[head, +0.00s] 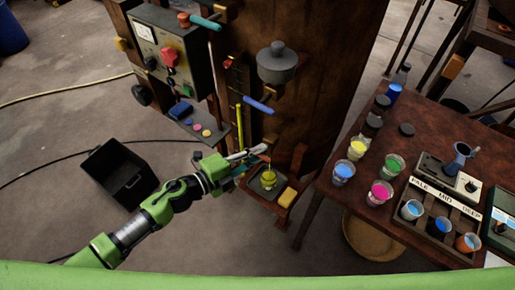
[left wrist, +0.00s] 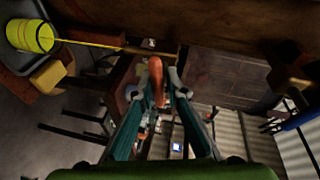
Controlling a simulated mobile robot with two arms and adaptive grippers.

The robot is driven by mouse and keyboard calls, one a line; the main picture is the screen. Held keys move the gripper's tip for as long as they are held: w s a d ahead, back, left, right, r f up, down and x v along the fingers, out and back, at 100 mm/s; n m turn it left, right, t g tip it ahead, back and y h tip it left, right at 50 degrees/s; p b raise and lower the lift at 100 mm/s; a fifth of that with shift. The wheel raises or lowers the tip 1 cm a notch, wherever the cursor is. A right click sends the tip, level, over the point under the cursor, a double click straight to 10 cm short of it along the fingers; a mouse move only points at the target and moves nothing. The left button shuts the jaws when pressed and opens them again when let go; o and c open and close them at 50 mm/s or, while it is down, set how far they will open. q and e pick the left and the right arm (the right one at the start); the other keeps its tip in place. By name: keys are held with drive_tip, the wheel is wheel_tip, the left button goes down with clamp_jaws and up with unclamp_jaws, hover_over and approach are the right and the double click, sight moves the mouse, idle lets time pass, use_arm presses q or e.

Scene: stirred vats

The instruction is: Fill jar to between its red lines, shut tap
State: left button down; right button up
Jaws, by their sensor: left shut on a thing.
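The jar (head: 268,181) stands on a small dark shelf at the foot of the brown vat, with yellow liquid in it. It also shows in the left wrist view (left wrist: 30,37), at the upper left, looking largely yellow. A thin yellow stream (left wrist: 90,44) runs from the spout into the jar. My left gripper (head: 262,153) is beside the tap, just above the jar. Its fingers are shut on the orange tap handle (left wrist: 156,78). The jar's red lines and exact level are too small to make out. My right gripper is not in view.
A yellow sponge-like block (head: 287,197) lies beside the jar. A control box (head: 168,50) and a blue lever (head: 258,105) are on the vat. A table (head: 335,190) with several colour cups stands right. A black bin (head: 118,175) is on the floor left.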

use_arm(q)
drive_tip(key=shift+s+f+m+y+p, duration=0.1)
drive_tip(key=shift+m+y+p, duration=0.2)
drive_tip(key=shift+m+p, duration=0.35)
drive_tip(key=shift+f, duration=0.1)
drive_tip(key=c, duration=2)
unclamp_jaws()
drive_tip(key=v, duration=1.2)
